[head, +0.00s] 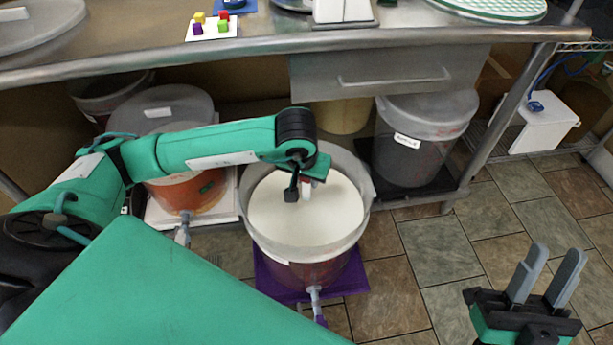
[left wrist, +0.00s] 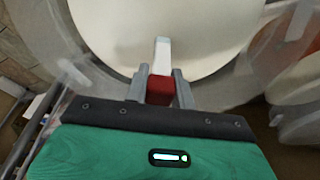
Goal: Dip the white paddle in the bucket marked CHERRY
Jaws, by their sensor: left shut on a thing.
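My left gripper (head: 303,188) is over the open middle bucket (head: 300,246). It is shut on the red part of the white paddle (left wrist: 162,55). The paddle points away from the jaws over a cream-coloured surface (left wrist: 160,25) in the bucket; I cannot tell whether its tip touches it. In the head view only a small pale bit of the paddle (head: 306,186) shows. No CHERRY marking is readable; the middle bucket shows no legible label. My right gripper (head: 556,258) is open and empty at lower right.
The middle bucket stands on a purple base (head: 346,281) with a spigot in front. A grey lidded bucket (head: 410,150) with an unreadable label stands at right, an orange one (head: 190,192) at left. A steel table (head: 250,45) stands above.

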